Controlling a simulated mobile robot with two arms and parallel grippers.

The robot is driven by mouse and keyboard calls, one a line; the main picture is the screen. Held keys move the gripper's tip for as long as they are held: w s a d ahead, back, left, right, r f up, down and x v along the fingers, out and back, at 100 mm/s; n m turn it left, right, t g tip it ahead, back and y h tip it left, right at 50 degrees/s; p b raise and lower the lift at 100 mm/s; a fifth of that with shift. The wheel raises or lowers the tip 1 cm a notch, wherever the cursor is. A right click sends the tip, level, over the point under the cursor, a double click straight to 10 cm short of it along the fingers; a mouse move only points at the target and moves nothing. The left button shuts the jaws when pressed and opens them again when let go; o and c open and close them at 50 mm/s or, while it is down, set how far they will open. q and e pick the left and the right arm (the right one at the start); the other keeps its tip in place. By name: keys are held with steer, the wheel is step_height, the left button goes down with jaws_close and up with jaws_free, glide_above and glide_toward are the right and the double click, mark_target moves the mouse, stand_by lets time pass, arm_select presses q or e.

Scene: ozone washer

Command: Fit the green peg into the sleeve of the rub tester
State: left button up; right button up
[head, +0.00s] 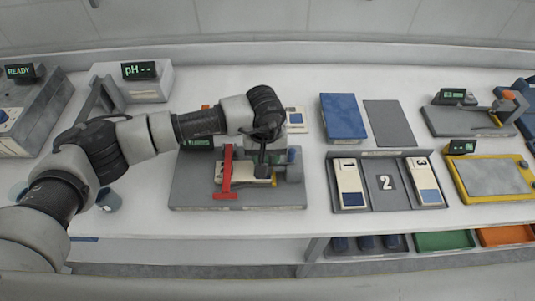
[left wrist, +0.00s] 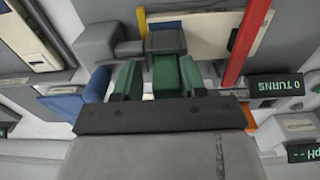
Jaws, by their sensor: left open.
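The rub tester (head: 190,192) is a grey base with a red bar (head: 227,172), a pale strip and a small green display. It also shows in the left wrist view, with its red bar (left wrist: 246,42) and a display (left wrist: 279,88) reading "0 TURNS". My left gripper (head: 264,160) points down over the right half of the tester. In the left wrist view my left gripper (left wrist: 158,80) is open, its two green-padded fingers apart. A green block, seemingly the green peg (left wrist: 170,74), lies between them, by a grey-green block (left wrist: 166,42). I cannot tell whether the peg sits in the sleeve.
Right of the tester, a grey tray (head: 384,198) holds cards marked 1 and 3 around a plate marked 2. Behind it lie a blue pad (head: 343,117) and a grey sheet (head: 389,123). A yellow-framed device (head: 492,178) stands further right. The front bench strip is clear.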

arm_select(q)
steer(key=shift+s+a+f, duration=0.25)
steer(key=shift+a+f, duration=0.15)
steer(key=shift+f, duration=0.35)
arm_select(e)
steer(key=shift+f, duration=0.1)
arm_select(q)
steer(key=shift+w+r+p, duration=0.1)
steer(key=shift+r+p, duration=0.65)
steer(key=shift+p, duration=0.45)
steer(key=r+b, duration=0.1)
steer(key=r, duration=0.2)
steer(key=r+b, duration=0.1)
steer(key=r, duration=0.1)
steer(key=shift+w+a+b, duration=0.3)
steer(key=r, duration=0.2)
steer(key=r+b, duration=0.1)
steer(key=r, duration=0.3)
steer(key=shift+s+d+r, duration=0.1)
steer(key=shift+s+d, duration=0.05)
steer(key=shift+d, duration=0.25)
steer(key=shift+a+r, duration=0.1)
steer(key=shift+r, duration=0.4)
arm_select(e)
steer(key=shift+w+a+f, duration=0.1)
steer(key=shift+a+f, duration=0.05)
steer(key=shift+f, duration=0.3)
steer(key=shift+w+a+f, duration=0.1)
steer(key=shift+a+f, duration=0.05)
steer(key=shift+f, duration=0.25)
